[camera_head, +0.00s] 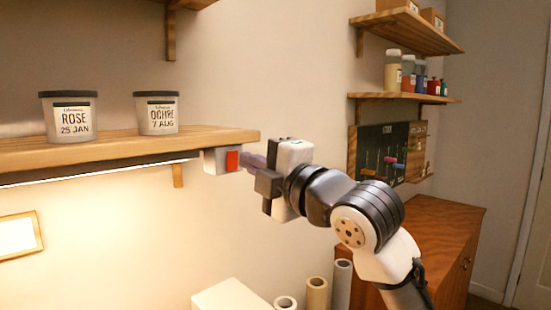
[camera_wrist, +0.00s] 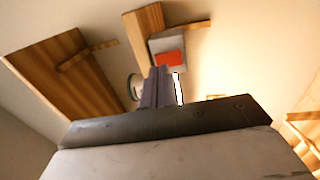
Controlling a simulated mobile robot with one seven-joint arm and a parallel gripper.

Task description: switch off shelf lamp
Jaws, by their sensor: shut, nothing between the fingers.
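The shelf lamp is a lit strip (camera_head: 100,172) under the front of the left wooden shelf, and it throws warm light on the wall below. A grey-white switch box (camera_head: 215,161) with a red rocker (camera_head: 232,161) sits at the right end of that shelf. My gripper (camera_head: 250,161) is shut and empty, its fingertips just right of the red rocker. I cannot tell whether they touch it. In the wrist view the red rocker (camera_wrist: 170,57) shows just beyond the fingertips (camera_wrist: 157,72), on the pale switch box (camera_wrist: 183,45).
Two jars, labelled ROSE (camera_head: 69,118) and OCHRE (camera_head: 157,114), stand on the left shelf (camera_head: 200,135). Shelves with bottles (camera_head: 393,70) and a tool board (camera_head: 380,153) are on the right wall. Paper rolls (camera_head: 316,293) and a wooden cabinet (camera_head: 445,235) stand below.

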